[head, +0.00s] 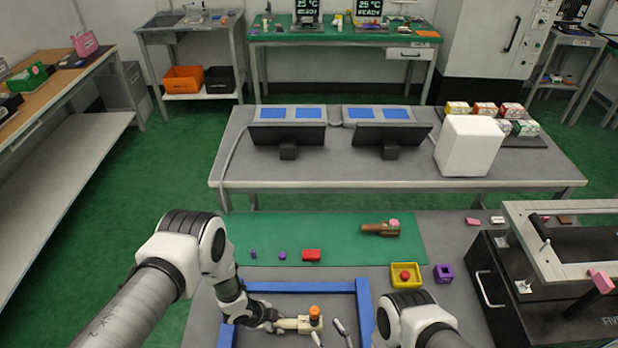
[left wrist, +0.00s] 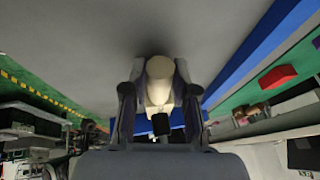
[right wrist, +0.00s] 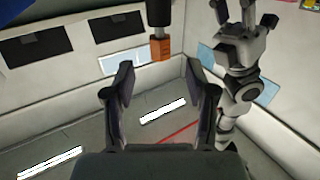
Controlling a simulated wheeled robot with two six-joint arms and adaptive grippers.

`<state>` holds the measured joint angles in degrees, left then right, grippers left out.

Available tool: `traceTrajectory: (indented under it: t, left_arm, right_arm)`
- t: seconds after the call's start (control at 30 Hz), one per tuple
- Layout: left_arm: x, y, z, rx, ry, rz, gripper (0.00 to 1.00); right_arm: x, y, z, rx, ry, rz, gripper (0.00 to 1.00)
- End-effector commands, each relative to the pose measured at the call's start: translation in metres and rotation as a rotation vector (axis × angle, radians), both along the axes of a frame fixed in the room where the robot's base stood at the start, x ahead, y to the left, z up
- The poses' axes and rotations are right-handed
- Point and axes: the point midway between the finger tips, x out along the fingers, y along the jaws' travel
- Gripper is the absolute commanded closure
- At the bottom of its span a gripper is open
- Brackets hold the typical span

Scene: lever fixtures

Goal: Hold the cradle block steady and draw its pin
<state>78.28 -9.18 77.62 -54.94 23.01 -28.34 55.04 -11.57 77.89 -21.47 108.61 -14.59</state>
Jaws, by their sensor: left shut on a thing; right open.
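The cradle block (head: 293,324) is a cream piece inside the blue frame (head: 363,300), at the bottom of the head view. My left gripper (head: 272,321) is shut on its left part; the left wrist view shows the cream body (left wrist: 160,80) between both fingers. The pin's orange head (head: 315,313) stands upright at the block's right end. My right gripper (head: 330,334) is open and empty, close to the pin in the head view. In the right wrist view the orange head (right wrist: 160,47) shows beyond the open fingers, next to a dark cylinder. The pin's shaft is hidden.
A green mat (head: 340,262) behind the frame carries a red block (head: 311,255), small purple pieces and a brown piece (head: 380,229). A yellow tray (head: 405,275) and purple box (head: 443,273) stand to the right, before a black fixture (head: 500,290).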

Motion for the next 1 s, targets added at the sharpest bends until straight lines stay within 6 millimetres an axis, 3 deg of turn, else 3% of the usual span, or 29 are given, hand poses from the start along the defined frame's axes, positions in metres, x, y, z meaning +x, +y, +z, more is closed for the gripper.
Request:
traceTrajectory:
  t: [0.33,0.73,0.77,0.9,1.0]
  left_arm:
    - [0.000,0.000,0.000,0.000,0.000,0.000,1.00]
    - [0.000,0.000,0.000,0.000,0.000,0.000,1.00]
    - [0.000,0.000,0.000,0.000,0.000,0.000,1.00]
    - [0.000,0.000,0.000,0.000,0.000,0.000,1.00]
    - [0.000,0.000,0.000,0.000,0.000,0.000,1.00]
  right_arm:
    - [0.050,0.029,0.000,0.001,0.000,0.001,0.44]
    - [0.060,0.035,0.000,0.001,0.001,0.001,0.44]
    - [0.060,0.035,0.000,0.001,0.001,0.001,0.51]
    - [0.060,0.035,0.000,0.000,0.001,0.001,1.00]
    - [0.060,0.035,0.000,0.000,0.001,0.001,1.00]
